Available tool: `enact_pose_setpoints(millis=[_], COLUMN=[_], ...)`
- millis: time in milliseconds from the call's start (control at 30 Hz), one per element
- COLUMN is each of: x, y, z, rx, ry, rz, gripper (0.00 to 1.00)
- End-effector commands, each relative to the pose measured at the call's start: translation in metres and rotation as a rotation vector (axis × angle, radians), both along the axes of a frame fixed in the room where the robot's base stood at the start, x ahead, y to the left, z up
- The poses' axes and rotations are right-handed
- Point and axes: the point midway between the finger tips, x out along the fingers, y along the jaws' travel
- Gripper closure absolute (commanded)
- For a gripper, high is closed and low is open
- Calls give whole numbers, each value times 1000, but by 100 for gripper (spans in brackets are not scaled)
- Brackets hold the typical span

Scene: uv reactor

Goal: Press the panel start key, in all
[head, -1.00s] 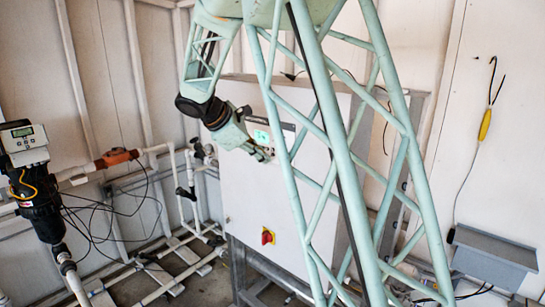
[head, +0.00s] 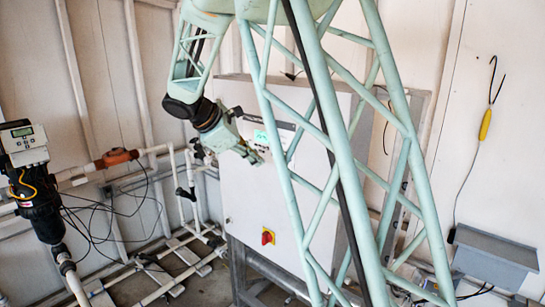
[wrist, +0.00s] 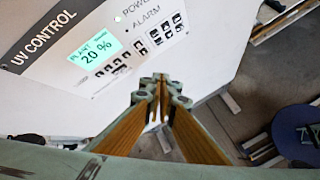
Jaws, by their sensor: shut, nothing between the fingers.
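The UV control panel (wrist: 62,32) is on the front of a white cabinet (head: 262,203). In the wrist view its green display (wrist: 95,52) reads "PLANT" and "20 %". One group of keys (wrist: 118,69) lies below the display and another (wrist: 165,28) lies under the POWER and ALARM lamps. The key labels are too small to read, so I cannot tell which is the start key. My gripper (wrist: 160,84) is shut and empty, its tips showing below the keys. In the head view my gripper (head: 257,159) is in front of the cabinet, near the lit display (head: 261,136).
A red and yellow rotary switch (head: 267,237) is low on the cabinet. White pipes (head: 190,185) and a black valve unit (head: 38,200) stand to the left. A grey box (head: 495,255) is at lower right.

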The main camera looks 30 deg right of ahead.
Motion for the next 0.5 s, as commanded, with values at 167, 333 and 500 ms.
enact_pose_setpoints(millis=[167,333,500], x=[-3,-5,-5], y=[10,15,15], z=[0,0,0], rx=[0,-1,0], ry=[0,0,1], rz=[0,0,-1], gripper=[100,100,100])
